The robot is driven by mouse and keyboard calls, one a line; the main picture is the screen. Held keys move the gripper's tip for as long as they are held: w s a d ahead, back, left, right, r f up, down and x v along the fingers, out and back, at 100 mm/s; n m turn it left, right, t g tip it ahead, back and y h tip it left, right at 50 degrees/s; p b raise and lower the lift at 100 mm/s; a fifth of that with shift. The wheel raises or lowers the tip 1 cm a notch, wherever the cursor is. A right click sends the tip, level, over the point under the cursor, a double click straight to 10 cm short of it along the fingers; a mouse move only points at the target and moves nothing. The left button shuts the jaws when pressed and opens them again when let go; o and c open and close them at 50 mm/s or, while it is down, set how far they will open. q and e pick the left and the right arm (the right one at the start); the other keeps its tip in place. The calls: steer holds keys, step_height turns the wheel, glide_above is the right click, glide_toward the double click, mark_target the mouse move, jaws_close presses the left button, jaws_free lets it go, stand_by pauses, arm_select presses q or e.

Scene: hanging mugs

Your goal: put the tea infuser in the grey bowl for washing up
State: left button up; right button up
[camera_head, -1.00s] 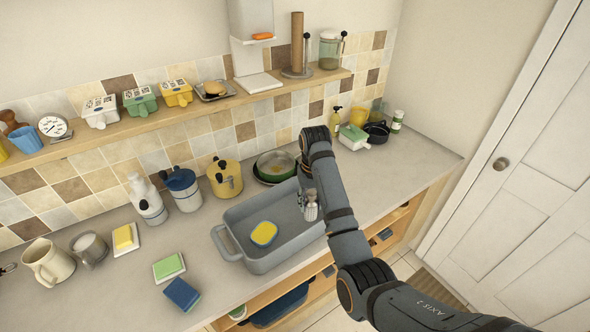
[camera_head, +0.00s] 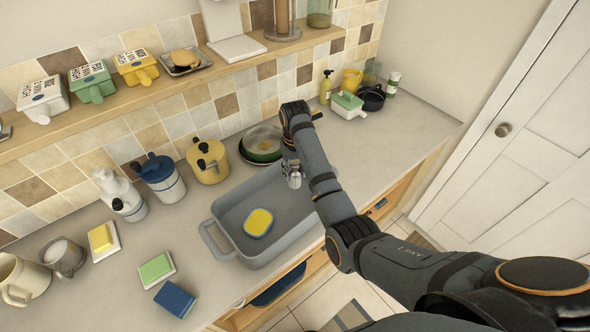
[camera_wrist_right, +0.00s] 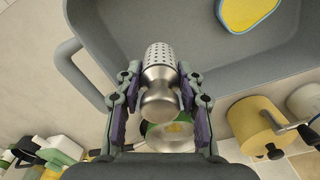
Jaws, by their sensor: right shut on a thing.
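The tea infuser is a steel piece with a perforated end (camera_wrist_right: 160,57) and a smooth rounded end. My right gripper (camera_wrist_right: 160,73) is shut on it, one finger pad on each side. In the head view the right gripper (camera_head: 292,170) and the infuser (camera_head: 295,181) are at the right end of the grey bowl (camera_head: 222,242), a rectangular tub with handles. In the wrist view the perforated end overlaps the tub's inside; its height above the tub is unclear. A yellow and blue sponge (camera_head: 258,222) lies in the tub. The left gripper is out of view.
A green pan (camera_head: 262,145) and a yellow pot (camera_head: 209,162) stand behind the tub. A green sponge (camera_head: 156,269) and a blue sponge (camera_head: 176,299) lie left of it. A lidded dish (camera_head: 347,105) is at the back right. The counter right of the tub is clear.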

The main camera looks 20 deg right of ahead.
mark_target(295, 187)
step_height(295, 187, down, 2)
steer(key=shift+s+f+b, duration=0.15)
steer(key=shift+b, duration=0.3)
step_height(295, 187, down, 4)
steer(key=shift+r+b, duration=0.1)
steer(key=shift+b, duration=0.65)
steer(key=shift+f+b, duration=0.3)
steer(key=shift+f, duration=0.45)
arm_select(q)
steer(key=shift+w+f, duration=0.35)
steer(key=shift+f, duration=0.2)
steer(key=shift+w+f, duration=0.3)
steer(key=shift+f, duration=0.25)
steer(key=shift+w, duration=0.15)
arm_select(e)
steer(key=shift+f, duration=0.1)
steer(key=shift+f, duration=0.25)
steer(key=o, duration=1.2)
steer(key=shift+o, duration=0.4)
